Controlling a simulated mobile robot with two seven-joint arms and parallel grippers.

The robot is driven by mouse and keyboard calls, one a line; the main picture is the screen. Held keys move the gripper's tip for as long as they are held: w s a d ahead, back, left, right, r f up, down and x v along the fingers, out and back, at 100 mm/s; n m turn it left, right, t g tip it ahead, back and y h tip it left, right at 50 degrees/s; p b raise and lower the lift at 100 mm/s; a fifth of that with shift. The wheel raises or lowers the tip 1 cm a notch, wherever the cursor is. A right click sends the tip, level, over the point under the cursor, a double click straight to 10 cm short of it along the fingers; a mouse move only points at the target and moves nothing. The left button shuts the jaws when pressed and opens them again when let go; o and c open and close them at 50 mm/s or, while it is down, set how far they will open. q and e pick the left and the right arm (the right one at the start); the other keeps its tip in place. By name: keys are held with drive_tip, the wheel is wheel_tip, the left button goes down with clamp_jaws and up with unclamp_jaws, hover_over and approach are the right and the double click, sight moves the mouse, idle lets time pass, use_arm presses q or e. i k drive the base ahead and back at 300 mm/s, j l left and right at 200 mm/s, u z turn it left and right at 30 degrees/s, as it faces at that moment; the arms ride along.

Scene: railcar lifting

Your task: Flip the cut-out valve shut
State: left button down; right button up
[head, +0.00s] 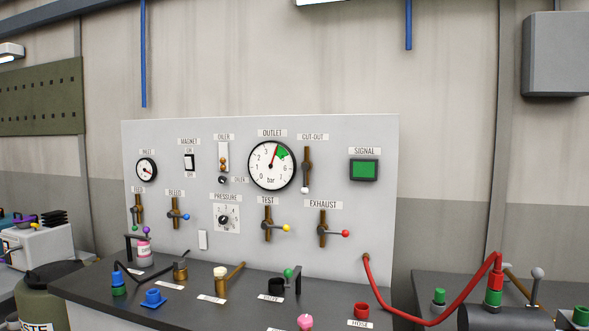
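The cut-out valve (307,165) is mounted on the upright grey panel, under the CUT-OUT label and to the right of the large outlet gauge (272,166). Its brown pipe runs vertically. Its lever points straight down along the pipe, with a white knob (305,190) at the lower end. Neither of my grippers is in the head view, and nothing touches the valve.
Test (268,224) and exhaust (323,229) valves sit below, their levers pointing right. A green signal lamp (364,170) is to the right. A dark bench (230,300) holds several fittings, and a red hose (430,322) crosses the right side.

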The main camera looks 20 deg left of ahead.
sight(304, 167)
drive_tip(key=i+j+u, duration=0.1)
drive_tip(key=i+j, duration=0.15)
drive_tip(key=i, duration=0.25)
drive_tip(key=i+j+u, duration=0.15)
drive_tip(key=i, duration=0.3)
drive_tip(key=i+j+u, duration=0.1)
drive_tip(key=i, duration=0.4)
drive_tip(key=j, duration=0.1)
